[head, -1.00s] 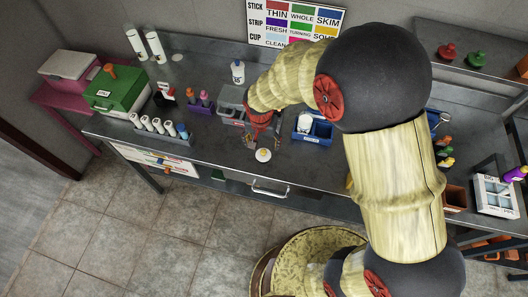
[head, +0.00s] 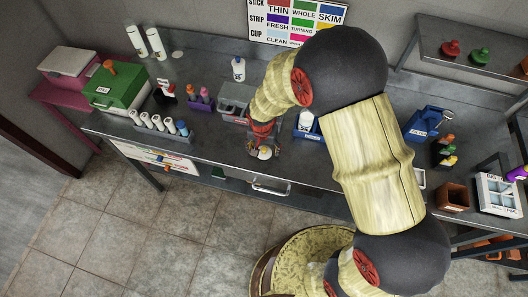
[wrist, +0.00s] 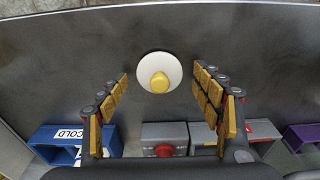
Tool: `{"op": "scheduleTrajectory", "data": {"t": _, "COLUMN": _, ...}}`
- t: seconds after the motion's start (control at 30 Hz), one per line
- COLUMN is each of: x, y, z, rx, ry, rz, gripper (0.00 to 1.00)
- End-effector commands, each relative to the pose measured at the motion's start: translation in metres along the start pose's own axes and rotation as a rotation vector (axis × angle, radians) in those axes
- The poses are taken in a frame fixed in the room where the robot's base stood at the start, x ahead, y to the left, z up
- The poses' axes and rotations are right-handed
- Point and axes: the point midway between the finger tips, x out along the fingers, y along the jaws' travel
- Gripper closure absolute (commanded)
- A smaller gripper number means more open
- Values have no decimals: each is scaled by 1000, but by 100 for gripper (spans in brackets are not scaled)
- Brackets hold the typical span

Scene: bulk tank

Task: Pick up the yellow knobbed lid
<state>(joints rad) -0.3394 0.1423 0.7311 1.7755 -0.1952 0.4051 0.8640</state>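The yellow knobbed lid (wrist: 159,72) is a white disc with a yellow knob. It lies on the grey metal bench near the front edge. In the wrist view it sits between and a little beyond my spread fingertips, touching neither. My gripper (wrist: 161,82) is open and empty, its yellow-padded fingers on both sides. In the head view the lid (head: 265,153) is partly covered by my gripper (head: 264,149), which hangs above it.
Behind the lid stand a grey bin (head: 234,101) and a blue caddy (wrist: 55,140) marked COLD. A rack of white tubes (head: 160,127) stands to the left. A blue carrier (head: 425,123) is to the right. Bare bench surrounds the lid.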

Motion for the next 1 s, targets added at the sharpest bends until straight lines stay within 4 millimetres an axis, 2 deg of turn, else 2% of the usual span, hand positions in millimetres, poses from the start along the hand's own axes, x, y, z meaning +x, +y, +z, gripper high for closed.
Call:
{"op": "scheduleTrajectory", "data": {"t": 0.6, "x": 0, "y": 0, "z": 0, "rx": 0, "ry": -1, "rz": 1, "gripper": 71}}
{"op": "scheduleTrajectory", "data": {"t": 1.0, "x": -6, "y": 0, "z": -1, "rx": 0, "ry": 0, "rz": 1, "gripper": 72}}
